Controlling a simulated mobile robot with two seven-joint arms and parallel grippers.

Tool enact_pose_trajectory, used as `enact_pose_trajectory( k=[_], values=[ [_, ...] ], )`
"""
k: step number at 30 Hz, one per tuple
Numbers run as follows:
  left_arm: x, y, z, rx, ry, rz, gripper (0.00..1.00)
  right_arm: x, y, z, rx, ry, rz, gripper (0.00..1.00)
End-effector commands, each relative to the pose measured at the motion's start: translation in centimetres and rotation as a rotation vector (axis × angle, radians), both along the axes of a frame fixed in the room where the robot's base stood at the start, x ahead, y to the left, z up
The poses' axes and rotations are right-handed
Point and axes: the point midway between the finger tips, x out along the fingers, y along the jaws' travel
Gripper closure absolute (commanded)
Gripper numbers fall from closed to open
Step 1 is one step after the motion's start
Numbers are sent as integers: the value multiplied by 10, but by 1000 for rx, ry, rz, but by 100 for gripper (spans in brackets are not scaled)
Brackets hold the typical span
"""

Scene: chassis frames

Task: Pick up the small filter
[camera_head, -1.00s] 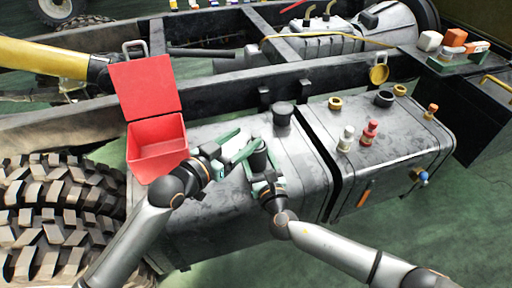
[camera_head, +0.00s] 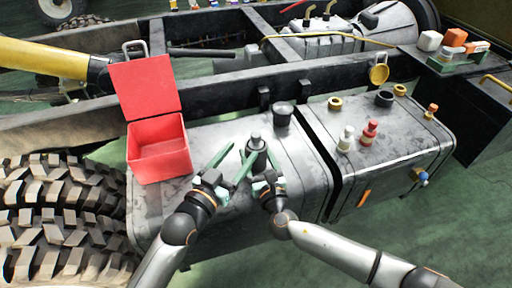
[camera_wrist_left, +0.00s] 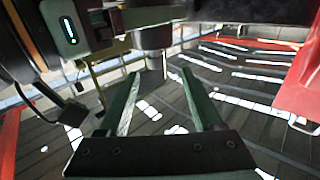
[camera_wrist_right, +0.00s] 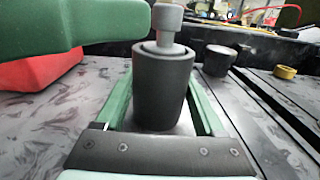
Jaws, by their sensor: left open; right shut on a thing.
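The small filter appears to be the dark upright cylinder with a grey knobbed stem on top (camera_head: 256,152). My right gripper (camera_head: 264,178) is shut on it, above or at the top of the grey tank. In the right wrist view the filter (camera_wrist_right: 163,90) stands between the fingers, its lower end partly hidden by the gripper. My left gripper (camera_head: 232,160) is open and empty, close to the filter's left side. In the left wrist view its fingers (camera_wrist_left: 163,98) are spread apart, and a grey cylinder with a stem, likely the filter (camera_wrist_left: 153,38), shows beyond them.
An open red box (camera_head: 158,165) stands left on the tank (camera_head: 210,130). A black cap (camera_head: 283,112) sits behind the grippers. Red (camera_head: 370,132) and white (camera_head: 346,138) fittings stand on the right tank. A large tyre (camera_head: 60,220) is at left.

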Motion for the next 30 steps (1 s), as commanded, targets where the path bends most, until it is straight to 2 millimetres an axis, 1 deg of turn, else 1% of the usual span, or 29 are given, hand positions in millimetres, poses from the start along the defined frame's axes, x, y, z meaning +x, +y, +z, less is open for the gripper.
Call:
enact_pose_trajectory(
  k=[5,11,15,24,30],
  values=[
    [10,-7,0,-2,1,-1,34,0,0,-1,-1,1,0,97],
    [33,-27,0,-2,1,-1,34,0,0,-1,-1,1,0,97],
    [45,-33,0,0,0,-1,34,0,0,-1,-1,1,0,97],
    [48,-35,0,0,1,-1,34,0,0,-1,-1,1,0,97],
    [48,-34,0,0,1,-1,56,0,0,-1,-1,1,0,97]
  ],
)
